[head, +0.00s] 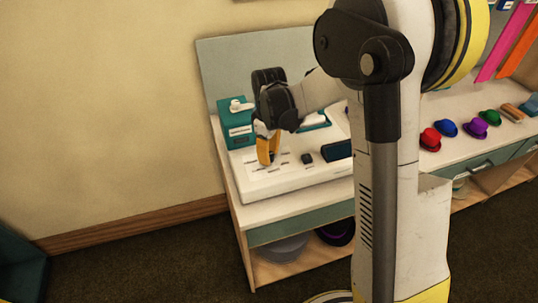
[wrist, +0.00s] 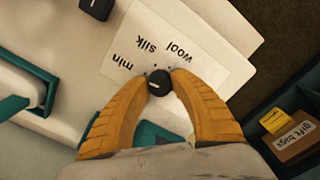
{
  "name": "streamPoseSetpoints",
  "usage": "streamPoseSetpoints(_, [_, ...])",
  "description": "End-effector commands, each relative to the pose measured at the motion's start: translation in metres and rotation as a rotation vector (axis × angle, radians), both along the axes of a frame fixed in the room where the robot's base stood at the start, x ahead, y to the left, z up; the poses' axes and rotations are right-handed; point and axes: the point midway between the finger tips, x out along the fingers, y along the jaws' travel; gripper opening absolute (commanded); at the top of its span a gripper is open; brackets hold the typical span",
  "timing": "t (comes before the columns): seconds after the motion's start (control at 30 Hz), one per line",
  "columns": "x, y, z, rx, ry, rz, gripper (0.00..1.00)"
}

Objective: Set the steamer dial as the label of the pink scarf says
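The steamer dial (wrist: 158,84) is a small black knob with a short white mark on a white panel. Printed words "min", "silk" and "wool" show upside down beside it on a pale plate (wrist: 205,62). My gripper (wrist: 160,76) has its two yellow fingertips at either side of the knob, seemingly closed on it. In the head view my gripper (head: 268,160) points down at the white steamer base (head: 290,188), and the dial is hidden there. A pink strip, likely the pink scarf (head: 503,45), hangs at the upper right; no label on it is readable.
A teal box (head: 237,128) stands at the back left of the counter. Small coloured hats, including a red one (head: 430,140), stand to the right. A "gift bags" box (wrist: 298,138) lies in a dark compartment.

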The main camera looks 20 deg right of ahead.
Motion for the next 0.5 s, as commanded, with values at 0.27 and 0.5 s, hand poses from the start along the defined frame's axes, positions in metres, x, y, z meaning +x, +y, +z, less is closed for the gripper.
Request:
streamPoseSetpoints(0.27, [0.0000, 0.0000, 0.0002, 0.000, 0.000, -0.004, 0.00])
streamPoseSetpoints(0.5, [0.0000, 0.0000, 0.0004, 0.000, 0.000, -0.064, 0.00])
